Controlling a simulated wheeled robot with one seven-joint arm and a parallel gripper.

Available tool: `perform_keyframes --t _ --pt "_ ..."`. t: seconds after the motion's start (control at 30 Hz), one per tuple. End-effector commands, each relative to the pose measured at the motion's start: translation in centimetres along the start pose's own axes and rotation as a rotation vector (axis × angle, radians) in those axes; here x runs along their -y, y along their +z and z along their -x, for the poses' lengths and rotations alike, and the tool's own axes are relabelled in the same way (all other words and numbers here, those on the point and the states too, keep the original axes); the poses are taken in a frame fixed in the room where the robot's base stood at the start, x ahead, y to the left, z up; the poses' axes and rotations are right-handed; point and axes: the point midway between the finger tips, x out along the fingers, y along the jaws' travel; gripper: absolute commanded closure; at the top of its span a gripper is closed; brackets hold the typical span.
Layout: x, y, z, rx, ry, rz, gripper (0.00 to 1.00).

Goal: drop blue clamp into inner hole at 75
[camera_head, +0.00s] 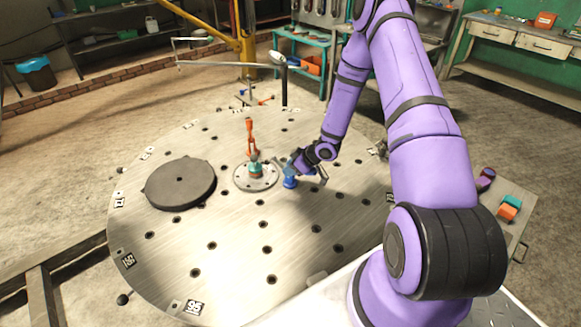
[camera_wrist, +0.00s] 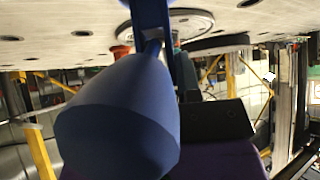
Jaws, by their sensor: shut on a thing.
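The blue clamp (camera_head: 290,181) is in my gripper (camera_head: 303,167), just right of the small flanged disc on the round metal table (camera_head: 230,245). Its lower end is at or just above the table top; I cannot tell whether it is in a hole. In the wrist view the blue clamp (camera_wrist: 125,115) fills the left and middle, large and close. My gripper is shut on it; a dark finger (camera_wrist: 215,120) shows beside it. I cannot make out a 75 plate.
An orange clamp (camera_head: 250,135) stands upright by the flanged disc (camera_head: 242,180) with a teal-topped piece on it. A dark round plate (camera_head: 180,184) lies at the left. A dark post (camera_head: 284,88) rises behind. The front of the table is clear.

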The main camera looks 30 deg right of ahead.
Motion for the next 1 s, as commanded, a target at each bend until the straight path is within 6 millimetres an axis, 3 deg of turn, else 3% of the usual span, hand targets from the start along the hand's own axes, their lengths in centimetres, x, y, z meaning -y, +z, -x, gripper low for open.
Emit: perform_keyframes --t 0.03,0.07,0.1,0.43,1.0 --pt "-0.1 -0.1 0.0 -0.003 0.001 0.001 0.93" --pt "-0.1 -0.1 0.1 -0.003 0.001 0.001 0.64" --pt "-0.1 -0.1 0.1 -0.003 0.001 0.001 0.57" --pt "-0.1 -0.2 0.2 -0.002 0.001 0.000 0.57" --pt "-0.1 -2.1 2.1 -0.002 0.001 0.000 0.57"
